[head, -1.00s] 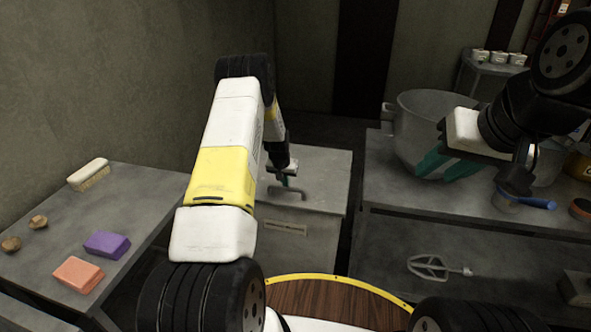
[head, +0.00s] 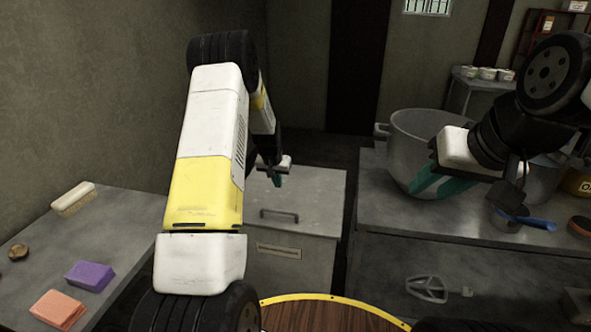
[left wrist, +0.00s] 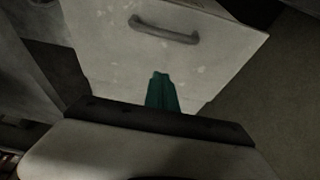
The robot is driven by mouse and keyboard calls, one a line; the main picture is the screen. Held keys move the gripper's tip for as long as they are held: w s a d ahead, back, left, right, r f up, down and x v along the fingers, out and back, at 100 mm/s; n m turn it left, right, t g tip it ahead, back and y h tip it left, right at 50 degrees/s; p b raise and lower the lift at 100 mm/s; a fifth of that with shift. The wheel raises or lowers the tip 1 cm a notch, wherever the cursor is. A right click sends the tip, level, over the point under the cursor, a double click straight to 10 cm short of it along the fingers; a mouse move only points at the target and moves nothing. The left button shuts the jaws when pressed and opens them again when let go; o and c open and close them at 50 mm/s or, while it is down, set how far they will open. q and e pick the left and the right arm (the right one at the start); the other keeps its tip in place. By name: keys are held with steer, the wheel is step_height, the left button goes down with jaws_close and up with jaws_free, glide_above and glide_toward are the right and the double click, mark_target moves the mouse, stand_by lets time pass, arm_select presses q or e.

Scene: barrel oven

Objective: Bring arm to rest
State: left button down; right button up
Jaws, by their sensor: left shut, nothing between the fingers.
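My left gripper (head: 277,181) is shut and empty, fingers pointing down. In the head view it hangs over the grey metal cabinet (head: 318,195), apart from the dark handle (head: 279,214) on the cabinet's top. In the left wrist view its green fingertips (left wrist: 161,76) are together, with the handle (left wrist: 165,36) beyond them. My left arm (head: 205,190), white and yellow, is raised and bent across the left middle of the head view. My right gripper (head: 440,182) is at the right, its green fingers spread in front of a large metal pot (head: 420,130).
The left table (head: 130,235) holds a brush (head: 73,199), a purple sponge (head: 89,276) and an orange sponge (head: 58,309). The right bench (head: 385,215) holds the pot and a blue-handled tool (head: 528,220); a whisk attachment (head: 430,289) lies on its lower shelf.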

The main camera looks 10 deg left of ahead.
arm_select(q)
steer(key=s+d+r, duration=0.2)
steer(key=s+r, duration=0.3)
steer(key=r, duration=0.3)
steer(key=s+d+r+t+h, duration=0.1)
steer(key=s+r, duration=0.4)
steer(key=r, duration=0.3)
steer(key=s+d+r, duration=0.2)
steer(key=s+r, duration=0.3)
steer(key=r, duration=0.3)
steer(key=s+d+r, duration=0.1)
steer(key=s+r, duration=0.2)
steer(key=s, duration=0.9)
steer(key=s+d+r+t+h, duration=0.1)
steer(key=s+d+r, duration=0.1)
steer(key=s, duration=1)
steer(key=shift+s+d+r, duration=0.2)
steer(key=shift+s+r, duration=0.15)
steer(key=shift+r, duration=0.55)
